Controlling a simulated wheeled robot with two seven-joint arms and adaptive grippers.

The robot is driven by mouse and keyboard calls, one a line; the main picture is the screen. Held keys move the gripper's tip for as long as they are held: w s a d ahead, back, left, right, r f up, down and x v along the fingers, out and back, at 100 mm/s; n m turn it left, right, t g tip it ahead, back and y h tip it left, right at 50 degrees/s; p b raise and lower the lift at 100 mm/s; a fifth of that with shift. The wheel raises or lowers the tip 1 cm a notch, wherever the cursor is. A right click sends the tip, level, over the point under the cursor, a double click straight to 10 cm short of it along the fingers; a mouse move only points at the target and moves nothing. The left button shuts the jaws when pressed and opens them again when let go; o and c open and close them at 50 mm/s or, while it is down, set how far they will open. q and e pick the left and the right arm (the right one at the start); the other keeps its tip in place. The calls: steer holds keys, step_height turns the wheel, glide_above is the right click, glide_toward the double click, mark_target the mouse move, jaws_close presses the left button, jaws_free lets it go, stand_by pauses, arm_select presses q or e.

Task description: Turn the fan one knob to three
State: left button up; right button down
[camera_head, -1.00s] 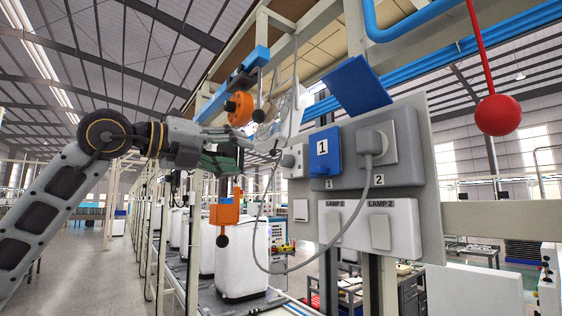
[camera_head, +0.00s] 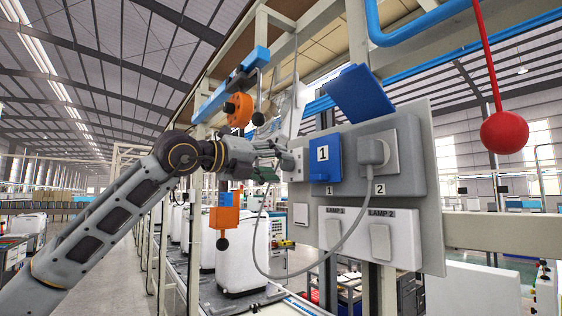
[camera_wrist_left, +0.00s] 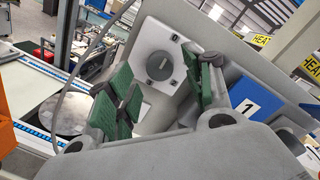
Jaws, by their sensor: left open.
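The fan knob (camera_wrist_left: 160,66) is a round dark grey dial on a white square plate, seen in the left wrist view; I cannot read its setting. In the head view its white box (camera_head: 298,160) is at the left end of the grey panel, with the dial hidden by my gripper. My left gripper (camera_head: 284,160) points at this box from the left, close to it. In the left wrist view its green-padded fingers (camera_wrist_left: 158,72) are open, with the knob between them in the picture. I cannot tell whether they touch it. My right gripper is not in view.
The panel (camera_head: 433,188) also carries a blue cover marked 1 (camera_head: 323,155), a plug with a cable (camera_head: 371,152) and lamp switches (camera_head: 381,242). An orange box (camera_head: 224,221) hangs below the gripper. A red ball (camera_head: 504,132) hangs at right.

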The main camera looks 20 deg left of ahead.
arm_select(q)
steer(key=shift+x, duration=0.85)
steer(key=shift+w+d, duration=0.1)
steer(key=shift+w, duration=0.15)
steer(key=shift+d, duration=0.1)
steer(key=c, duration=1)
steer(key=shift+c, duration=0.2)
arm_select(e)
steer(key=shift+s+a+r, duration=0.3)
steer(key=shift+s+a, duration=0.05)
